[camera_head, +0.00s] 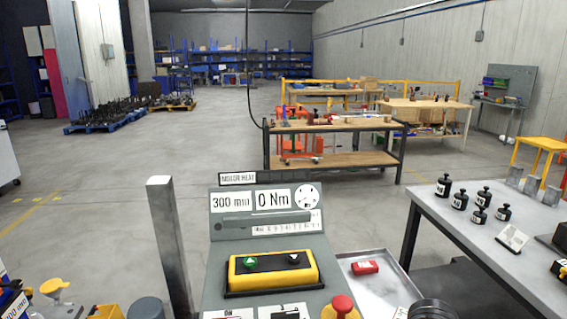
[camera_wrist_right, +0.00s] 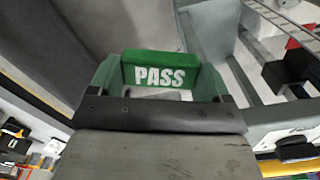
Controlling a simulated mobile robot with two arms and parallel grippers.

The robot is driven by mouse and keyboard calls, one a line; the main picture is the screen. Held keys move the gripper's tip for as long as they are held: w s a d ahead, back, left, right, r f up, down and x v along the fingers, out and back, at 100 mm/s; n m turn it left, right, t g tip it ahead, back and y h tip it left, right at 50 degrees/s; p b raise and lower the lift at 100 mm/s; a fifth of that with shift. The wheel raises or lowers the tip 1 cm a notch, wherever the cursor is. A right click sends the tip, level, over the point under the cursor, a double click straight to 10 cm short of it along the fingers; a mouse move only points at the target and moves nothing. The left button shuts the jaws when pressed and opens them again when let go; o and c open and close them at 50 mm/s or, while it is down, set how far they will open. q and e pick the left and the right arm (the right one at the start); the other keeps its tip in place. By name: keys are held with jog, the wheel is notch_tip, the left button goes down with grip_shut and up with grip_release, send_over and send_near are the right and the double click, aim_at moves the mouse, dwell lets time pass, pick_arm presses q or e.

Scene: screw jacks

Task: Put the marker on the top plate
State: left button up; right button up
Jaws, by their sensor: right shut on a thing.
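A green marker with the white word PASS (camera_wrist_right: 160,74) shows in the right wrist view. My right gripper (camera_wrist_right: 158,96) is shut on it, with a finger at each side. The lower part of the marker is hidden behind the dark bar of the gripper. I cannot make out the right gripper or this marker in the head view. I cannot pick out the top plate with certainty in either view. My left gripper is not in view.
A control panel (camera_head: 228,228) with a yellow button box (camera_head: 272,270) stands in front. A red block (camera_head: 365,267) lies in a metal tray (camera_head: 391,286) beside it. A table (camera_head: 451,219) at the right bears several black weights. A grey post (camera_head: 170,240) stands at left.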

jog(key=shift+s+a+f+n, duration=0.15)
jog(key=shift+a+n, duration=0.1)
jog(key=shift+n, duration=0.4)
jog(key=shift+s+a+f+n, duration=0.1)
jog(key=shift+a+n, duration=0.1)
jog(key=shift+n, duration=0.45)
